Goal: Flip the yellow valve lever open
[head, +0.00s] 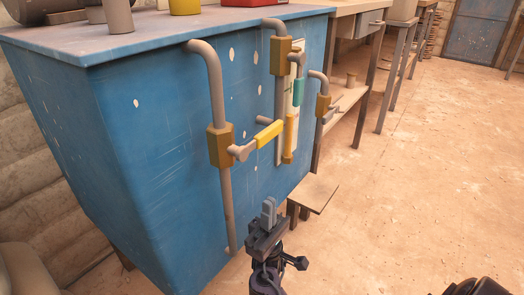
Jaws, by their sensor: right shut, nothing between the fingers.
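The yellow valve lever (268,130) sticks out sideways, to the right and slightly up, from a brass-coloured valve body (219,146). That valve sits on a grey vertical pipe (217,90) on the side of the blue tank. A second yellow handle (289,138) hangs downward on a pipe farther back; I cannot tell which fitting it belongs to. My right gripper (268,208) is shut and empty, pointing up. In the picture it is below the near yellow lever and apart from it. My left gripper is not in view.
The blue tank (150,130) fills the left. Another brass valve (280,56), a teal handle (299,91) and a third valve (323,105) crowd the pipes behind. A small low stool (316,192) stands behind my gripper. The floor (420,170) at right is open.

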